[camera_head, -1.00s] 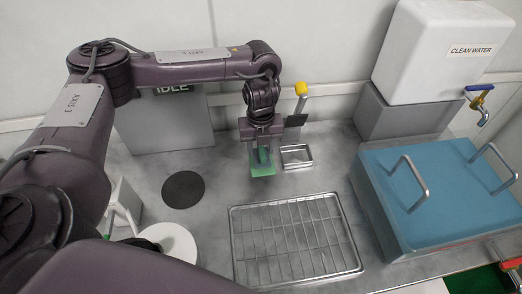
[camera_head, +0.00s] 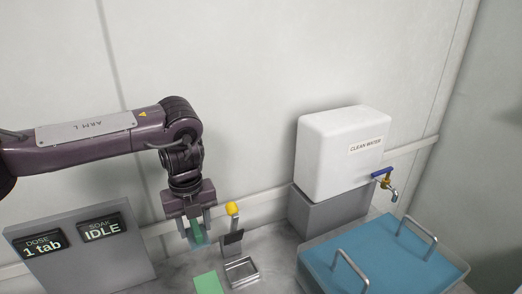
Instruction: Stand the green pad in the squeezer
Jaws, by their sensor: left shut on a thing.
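My left gripper (camera_head: 195,240) points down above the counter and is shut on a green pad (camera_head: 197,229), which is partly hidden between the fingers. The squeezer appears to be the small metal device just right of the gripper. It has a shallow rimmed metal tray (camera_head: 241,271), a dark plate (camera_head: 232,239) and an upright lever with a yellow knob (camera_head: 232,209). The held pad is left of the squeezer and looks higher than its tray. My right gripper is not in view.
A flat light green patch (camera_head: 208,283) lies on the counter below the gripper. A grey panel (camera_head: 80,250) reading "1 tab" and "IDLE" stands at left. A white clean water tank (camera_head: 340,150) with a tap and a blue-topped bin (camera_head: 385,262) with handles are at right.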

